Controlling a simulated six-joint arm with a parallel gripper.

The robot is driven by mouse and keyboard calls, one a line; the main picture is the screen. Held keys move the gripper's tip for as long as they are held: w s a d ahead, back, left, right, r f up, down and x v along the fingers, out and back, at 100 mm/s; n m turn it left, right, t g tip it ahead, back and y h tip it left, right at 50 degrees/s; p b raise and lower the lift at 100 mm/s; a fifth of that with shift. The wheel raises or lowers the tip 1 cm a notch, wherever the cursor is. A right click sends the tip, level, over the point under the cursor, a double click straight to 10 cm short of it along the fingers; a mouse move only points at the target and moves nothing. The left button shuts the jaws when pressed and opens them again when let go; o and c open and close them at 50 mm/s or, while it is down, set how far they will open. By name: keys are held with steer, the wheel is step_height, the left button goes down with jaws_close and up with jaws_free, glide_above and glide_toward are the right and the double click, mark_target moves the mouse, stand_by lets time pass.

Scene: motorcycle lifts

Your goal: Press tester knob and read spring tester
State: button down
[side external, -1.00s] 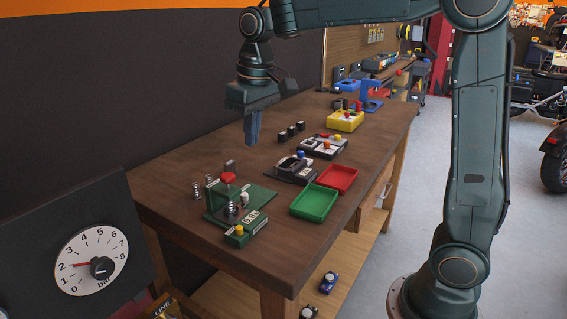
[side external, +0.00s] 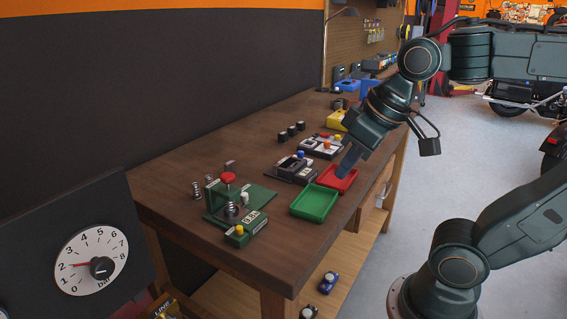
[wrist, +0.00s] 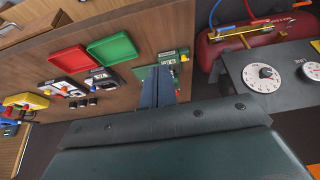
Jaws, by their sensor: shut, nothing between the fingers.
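The green spring tester (side external: 262,194) stands at the near end of the bench. Its red knob (side external: 228,177) sits on top, above a coil spring (side external: 231,209). A small display (side external: 251,216) and a yellow button (side external: 239,230) are on its front; the digits are too small to read surely. My gripper (side external: 345,167) is shut and empty, pointing down over the red tray, apart from the tester and to its right.
The green tray (side external: 314,203) and red tray (side external: 338,177) lie right of the tester. Loose springs (side external: 197,190) stand on its left. Dark devices (side external: 296,167) and black blocks (side external: 291,132) lie farther back. A pressure gauge (side external: 91,261) is at the left front.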

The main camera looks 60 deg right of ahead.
steer(key=s+f, duration=0.2)
steer(key=shift+s+t, duration=0.3)
steer(key=shift+s, duration=0.1)
